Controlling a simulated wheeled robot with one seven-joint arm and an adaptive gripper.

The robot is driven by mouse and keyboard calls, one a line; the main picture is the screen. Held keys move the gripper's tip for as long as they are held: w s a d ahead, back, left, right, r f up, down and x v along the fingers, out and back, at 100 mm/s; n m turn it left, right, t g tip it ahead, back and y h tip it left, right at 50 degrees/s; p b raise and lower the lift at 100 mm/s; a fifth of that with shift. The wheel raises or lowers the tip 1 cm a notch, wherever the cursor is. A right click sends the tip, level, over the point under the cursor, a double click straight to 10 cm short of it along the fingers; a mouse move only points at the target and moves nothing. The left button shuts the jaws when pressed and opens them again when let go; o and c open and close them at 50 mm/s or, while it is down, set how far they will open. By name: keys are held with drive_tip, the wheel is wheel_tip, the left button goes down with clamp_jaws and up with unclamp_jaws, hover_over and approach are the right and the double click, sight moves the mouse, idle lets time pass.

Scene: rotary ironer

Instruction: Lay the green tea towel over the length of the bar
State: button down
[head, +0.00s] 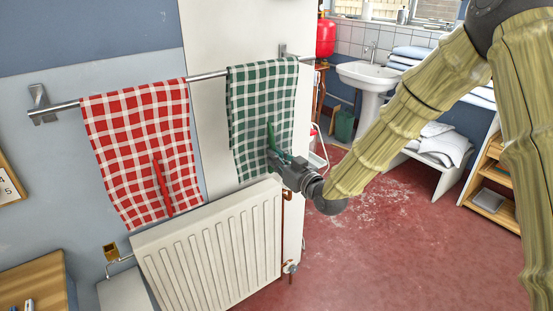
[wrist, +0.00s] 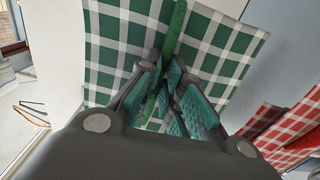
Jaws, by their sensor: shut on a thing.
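The green-and-white checked tea towel (head: 250,95) hangs over the right part of the metal bar (head: 207,76), just left of the bar's right bracket. It fills much of the wrist view (wrist: 120,60). A solid green strip stands out from its front. My gripper (head: 274,158) is at the towel's lower right and is shut on this strip. In the wrist view, my gripper's teal finger pads (wrist: 163,88) close around the strip. The towel's back side is hidden.
A red-and-white checked towel (head: 135,135) hangs on the left part of the bar, with a gap between the two. It also shows in the wrist view (wrist: 285,130). A white radiator (head: 215,250) stands below. A sink (head: 372,78) and shelves are behind at right.

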drive_tip(key=shift+f, duration=0.25)
drive_tip(key=c, duration=1.5)
unclamp_jaws()
drive_tip(key=v, duration=1.2)
drive_tip(key=s+d+f+m+g+h+p, duration=0.15)
drive_tip(key=s+f, duration=0.35)
drive_tip(key=f, duration=0.5)
drive_tip(key=s+d+f+m+g+h, duration=0.25)
drive_tip(key=s+f, duration=0.35)
drive_tip(key=f, duration=0.4)
drive_tip(key=s+d+f+m+g+h, duration=0.1)
drive_tip(key=s+d+f+g+h, duration=0.3)
drive_tip(key=f, duration=0.5)
drive_tip(key=s+d+f+m+g+h, duration=0.1)
drive_tip(key=s+f, duration=0.3)
drive_tip(key=s, duration=0.5)
drive_tip(key=s+d+f+g+p, duration=0.1)
drive_tip(key=s+d+f+g, duration=0.2)
drive_tip(key=s, duration=0.6)
drive_tip(key=s+d+f+m+g+h, duration=0.1)
drive_tip(key=s+d+f+g, duration=0.1)
drive_tip(key=s+f, duration=0.3)
drive_tip(key=s+d, duration=0.1)
drive_tip(key=s, duration=0.3)
drive_tip(key=shift+d+m+g+h+p, duration=0.2)
drive_tip(key=shift+m+g+h+p, duration=0.1)
drive_tip(key=shift+p, duration=0.05)
